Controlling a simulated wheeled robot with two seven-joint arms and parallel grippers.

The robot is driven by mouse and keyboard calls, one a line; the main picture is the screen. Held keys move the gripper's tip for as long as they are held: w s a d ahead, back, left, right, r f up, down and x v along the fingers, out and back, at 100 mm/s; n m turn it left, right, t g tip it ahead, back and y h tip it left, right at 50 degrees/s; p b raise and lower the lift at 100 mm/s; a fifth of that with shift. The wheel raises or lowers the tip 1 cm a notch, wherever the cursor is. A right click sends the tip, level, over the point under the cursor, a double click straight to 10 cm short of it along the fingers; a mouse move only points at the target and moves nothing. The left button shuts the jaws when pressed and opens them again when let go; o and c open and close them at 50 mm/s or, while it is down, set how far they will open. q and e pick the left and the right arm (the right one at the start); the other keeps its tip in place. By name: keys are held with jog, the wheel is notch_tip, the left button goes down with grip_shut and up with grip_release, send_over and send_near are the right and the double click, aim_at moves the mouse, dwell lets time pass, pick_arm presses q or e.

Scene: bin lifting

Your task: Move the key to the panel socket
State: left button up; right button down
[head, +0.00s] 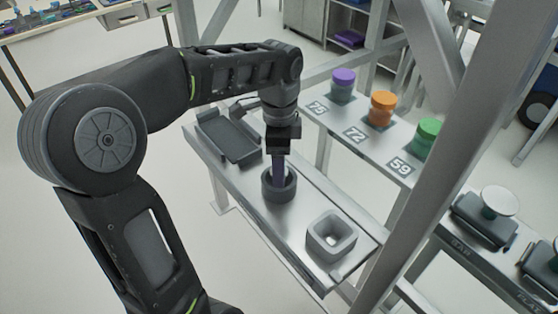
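The key's lower end is inside the outline of a dark round socket (279,193) on the metal shelf. I cannot tell how deep it sits, as the rim hides its tip. A grey square socket (346,251) with a square hole is on the same shelf, to the right and nearer. My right gripper is not in view.
A dark shallow tray (226,138) lies at the shelf's far left end. A metal post (428,160) rises at right, before dark devices (484,222).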

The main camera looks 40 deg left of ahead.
pick_arm(q)
jog(key=shift+f, duration=0.45)
dwell(0.4)
jog(key=o, duration=1.7)
jog(key=shift+o, duration=0.6)
jog(key=shift+r, duration=0.15)
notch_tip(320, 180, up, 3)
jog(key=shift+f+p, duration=0.15)
jog(key=shift+p, duration=0.9)
jog(key=shift+r+p, duration=2.6)
jog(key=shift+r, duration=0.45)
